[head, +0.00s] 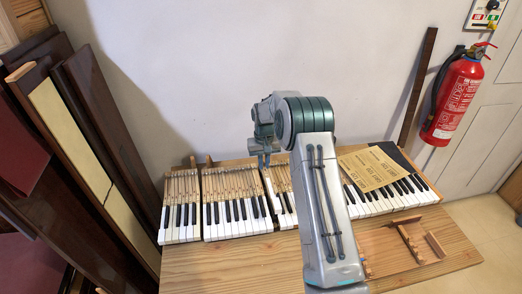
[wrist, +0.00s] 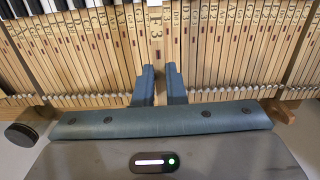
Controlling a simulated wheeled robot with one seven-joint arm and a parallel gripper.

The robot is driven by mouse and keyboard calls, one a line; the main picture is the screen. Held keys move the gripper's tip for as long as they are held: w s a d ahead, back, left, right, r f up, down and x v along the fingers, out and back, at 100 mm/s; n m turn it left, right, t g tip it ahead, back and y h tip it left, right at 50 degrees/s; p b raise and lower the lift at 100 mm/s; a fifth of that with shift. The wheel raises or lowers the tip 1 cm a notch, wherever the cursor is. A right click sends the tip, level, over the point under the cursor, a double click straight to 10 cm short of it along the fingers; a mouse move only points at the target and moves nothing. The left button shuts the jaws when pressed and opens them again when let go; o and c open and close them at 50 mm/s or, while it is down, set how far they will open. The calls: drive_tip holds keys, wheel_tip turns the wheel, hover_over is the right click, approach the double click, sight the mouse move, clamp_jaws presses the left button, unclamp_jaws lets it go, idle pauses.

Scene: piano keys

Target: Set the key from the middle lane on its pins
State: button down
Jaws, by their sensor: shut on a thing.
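My gripper (head: 264,160) is over the back part of the keyboard in the head view. In the wrist view its two blue-grey fingers (wrist: 159,88) are shut on a pale wooden key (wrist: 156,30) marked F 3. This key looks nearer to the camera than the lettered key sticks on both sides. In the head view the held key (head: 268,184) shows partly below my gripper, over a gap in the row. My arm hides the keys to the right of it. The pins under the key are hidden, so I cannot tell whether it touches them.
The keyboard's left sections (head: 232,212) stand on a wooden table (head: 225,268). A brown card (head: 368,170) lies over the right keys. Small wooden pieces (head: 409,243) lie at the table's front right. Dark panels (head: 75,130) lean at left. A red extinguisher (head: 457,98) hangs at right.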

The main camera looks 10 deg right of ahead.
drive_tip(key=shift+w, duration=0.25)
drive_tip(key=shift+s+f, duration=0.2)
drive_tip(key=shift+f, duration=0.2)
drive_tip(key=shift+f+b, duration=1.2)
drive_tip(key=shift+f, duration=1.1)
drive_tip(key=shift+f+b, duration=0.7)
drive_tip(key=shift+f, duration=0.2)
drive_tip(key=shift+b, duration=0.75)
drive_tip(key=shift+f+b, duration=0.55)
drive_tip(key=shift+f, duration=0.1)
drive_tip(key=c, duration=1.8)
unclamp_jaws()
drive_tip(key=shift+r, duration=0.15)
